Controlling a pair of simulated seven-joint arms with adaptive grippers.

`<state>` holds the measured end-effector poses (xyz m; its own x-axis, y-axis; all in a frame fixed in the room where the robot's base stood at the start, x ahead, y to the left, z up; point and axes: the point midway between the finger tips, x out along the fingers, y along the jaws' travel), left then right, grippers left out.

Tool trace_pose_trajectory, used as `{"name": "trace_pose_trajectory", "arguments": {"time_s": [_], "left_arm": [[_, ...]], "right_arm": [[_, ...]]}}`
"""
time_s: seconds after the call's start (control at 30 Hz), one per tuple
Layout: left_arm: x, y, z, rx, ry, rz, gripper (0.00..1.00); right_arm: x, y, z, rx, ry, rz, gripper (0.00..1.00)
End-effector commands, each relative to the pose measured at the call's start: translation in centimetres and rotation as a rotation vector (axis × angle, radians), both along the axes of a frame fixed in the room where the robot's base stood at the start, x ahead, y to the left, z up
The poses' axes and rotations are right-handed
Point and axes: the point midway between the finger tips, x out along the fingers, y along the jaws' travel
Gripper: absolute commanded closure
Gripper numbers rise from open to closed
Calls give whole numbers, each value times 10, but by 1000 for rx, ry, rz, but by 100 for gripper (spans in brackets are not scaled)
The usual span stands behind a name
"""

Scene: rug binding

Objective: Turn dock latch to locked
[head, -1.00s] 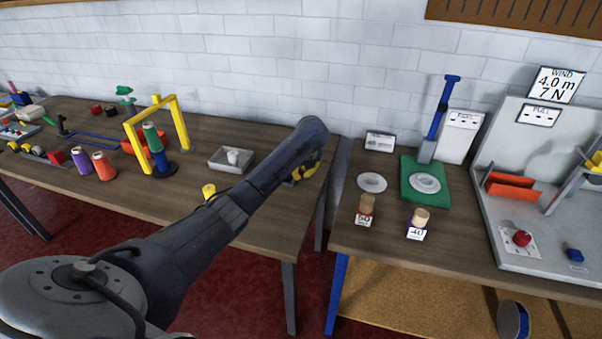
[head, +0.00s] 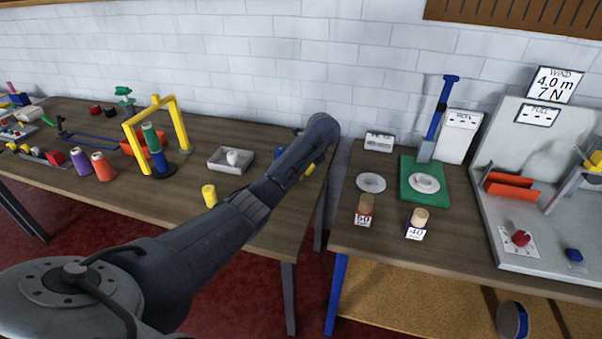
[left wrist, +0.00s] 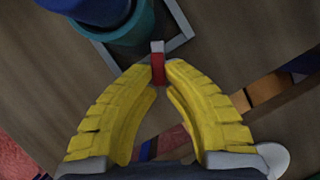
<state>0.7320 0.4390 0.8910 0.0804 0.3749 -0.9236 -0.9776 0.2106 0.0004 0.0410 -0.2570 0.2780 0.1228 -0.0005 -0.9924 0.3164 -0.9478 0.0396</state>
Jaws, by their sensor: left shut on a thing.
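In the left wrist view my left gripper (left wrist: 158,76) has its yellow fingers closed at the tips on a small red piece with a grey end (left wrist: 158,56), which looks like the latch. This piece stands at the edge of a grey square frame (left wrist: 180,42). A teal and blue round body (left wrist: 128,28) sits inside the frame, cut off by the picture's top edge. I cannot tell the latch's locked or unlocked marking. In the head view my left arm covers most of the gripper and the latch; only a bit of yellow finger (head: 310,168) shows beside the arm. My right gripper is not in view.
On the left table, a grey tray (head: 214,166) holds a white piece, and a yellow cylinder (head: 209,195) stands near my arm. A yellow frame (head: 178,122) and several spools stand farther left.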

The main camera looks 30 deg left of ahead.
Motion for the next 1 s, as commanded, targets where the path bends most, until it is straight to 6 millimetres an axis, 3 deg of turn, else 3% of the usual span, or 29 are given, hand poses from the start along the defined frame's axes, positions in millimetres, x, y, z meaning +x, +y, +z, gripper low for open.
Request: {"name": "trace_pose_trajectory", "arguments": {"time_s": [0.5, 1.0], "left_arm": [[6, -1, -1, -2, 2, 383, 100], [7, 1, -1, 1, 2, 496, 100]], "right_arm": [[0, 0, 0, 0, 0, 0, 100], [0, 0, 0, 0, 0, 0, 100]]}}
